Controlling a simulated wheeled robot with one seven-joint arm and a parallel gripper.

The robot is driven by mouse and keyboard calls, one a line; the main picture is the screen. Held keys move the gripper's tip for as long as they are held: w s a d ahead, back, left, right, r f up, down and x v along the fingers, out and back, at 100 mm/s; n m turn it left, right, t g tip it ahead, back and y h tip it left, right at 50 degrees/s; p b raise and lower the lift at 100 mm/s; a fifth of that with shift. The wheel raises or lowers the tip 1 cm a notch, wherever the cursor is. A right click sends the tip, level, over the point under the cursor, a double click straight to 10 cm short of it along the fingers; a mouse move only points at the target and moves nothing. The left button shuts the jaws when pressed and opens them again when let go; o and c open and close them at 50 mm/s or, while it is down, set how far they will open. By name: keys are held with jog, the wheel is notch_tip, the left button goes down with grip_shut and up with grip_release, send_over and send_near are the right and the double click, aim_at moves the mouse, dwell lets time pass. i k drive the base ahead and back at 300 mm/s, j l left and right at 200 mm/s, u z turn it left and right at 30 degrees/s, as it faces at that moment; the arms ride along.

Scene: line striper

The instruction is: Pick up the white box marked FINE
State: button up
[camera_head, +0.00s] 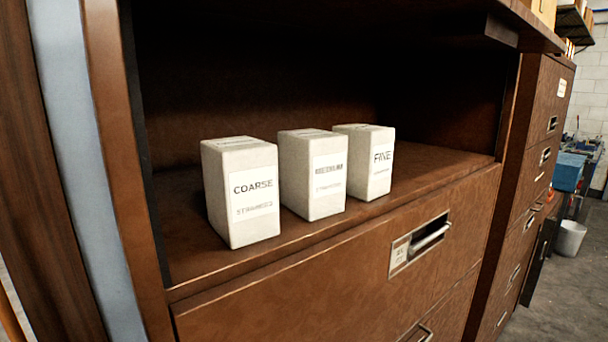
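The white box marked FINE (381,178) stands upright on the brown cabinet shelf (440,165), rightmost of three similar white boxes. Its label faces the front right and part of its left side is hidden behind the middle box. My gripper is not in view.
The white box marked COARSE (240,195) stands at the left, and a middle white box (312,175) with a hard-to-read label stands between. The shelf is enclosed by a left side wall, a back and a top. It is bare right of the FINE box.

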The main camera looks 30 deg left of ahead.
aim_at(370, 156)
jog(key=i+l+u, duration=0.25)
jog(key=i+u, duration=0.2)
jog(key=i+l+u, duration=0.7)
jog(key=l+u, duration=0.25)
